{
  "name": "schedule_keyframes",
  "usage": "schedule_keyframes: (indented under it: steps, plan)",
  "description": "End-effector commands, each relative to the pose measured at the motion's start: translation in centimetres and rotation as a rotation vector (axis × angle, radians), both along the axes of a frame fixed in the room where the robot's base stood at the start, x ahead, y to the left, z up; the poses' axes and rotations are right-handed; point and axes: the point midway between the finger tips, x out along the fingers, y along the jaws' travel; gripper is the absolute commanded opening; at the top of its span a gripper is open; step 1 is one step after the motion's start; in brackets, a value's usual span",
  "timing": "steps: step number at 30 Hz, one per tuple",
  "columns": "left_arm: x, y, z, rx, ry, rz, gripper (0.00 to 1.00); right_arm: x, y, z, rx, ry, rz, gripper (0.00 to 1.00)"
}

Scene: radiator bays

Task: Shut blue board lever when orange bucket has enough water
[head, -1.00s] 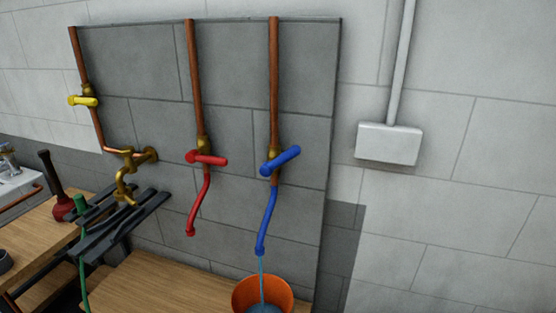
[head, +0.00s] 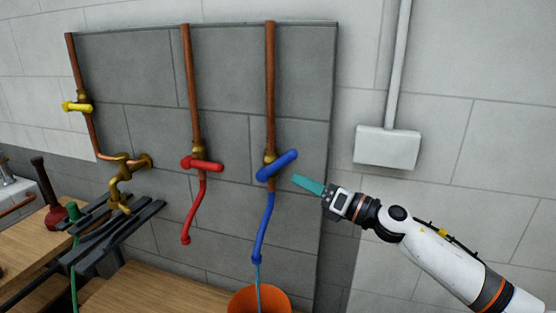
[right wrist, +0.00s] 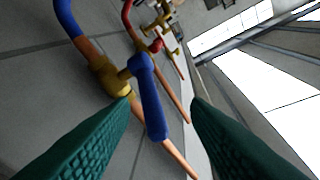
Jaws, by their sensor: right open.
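The blue lever (head: 277,165) sits on the right copper pipe of the grey board (head: 230,85), tilted up to the right. Water runs from the blue spout (head: 264,228) below it into the orange bucket (head: 241,301), which is cut off by the bottom edge; its water level is hidden now. My right gripper (head: 300,180) is just right of the lever, pointing at it. In the right wrist view the gripper (right wrist: 160,130) is open, with the blue lever (right wrist: 148,98) showing between its green fingers; contact cannot be told. My left gripper is out of view.
A red lever (head: 202,164) with a red spout is left of the blue one, and a yellow lever (head: 77,107) is further left. A white wall box (head: 387,147) is above my right arm. A wooden bench (head: 150,295) is below.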

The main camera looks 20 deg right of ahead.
Motion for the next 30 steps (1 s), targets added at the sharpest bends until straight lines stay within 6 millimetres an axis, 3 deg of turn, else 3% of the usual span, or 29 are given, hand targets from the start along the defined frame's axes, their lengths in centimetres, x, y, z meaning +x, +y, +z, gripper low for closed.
schedule_keyframes:
  steps: [1, 4, 10, 24, 30]
  plan:
    - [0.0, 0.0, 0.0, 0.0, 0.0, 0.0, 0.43, 0.3, -1.4, 1.3, -0.129, -0.06, 0.018, 0.43]
    - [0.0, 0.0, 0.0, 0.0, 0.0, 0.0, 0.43, 0.3, -3.3, 2.4, -0.308, -0.125, 0.054, 0.43]
    - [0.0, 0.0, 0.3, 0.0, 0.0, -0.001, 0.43, 0.5, -4.2, 3.1, -0.424, -0.16, 0.082, 0.43]
    - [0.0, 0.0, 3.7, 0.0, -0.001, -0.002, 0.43, 6.0, 2.2, 3.3, -0.417, -0.159, 0.084, 0.43]
    - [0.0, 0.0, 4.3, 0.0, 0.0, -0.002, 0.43, 7.6, 4.0, 3.1, -0.417, -0.158, 0.082, 0.43]
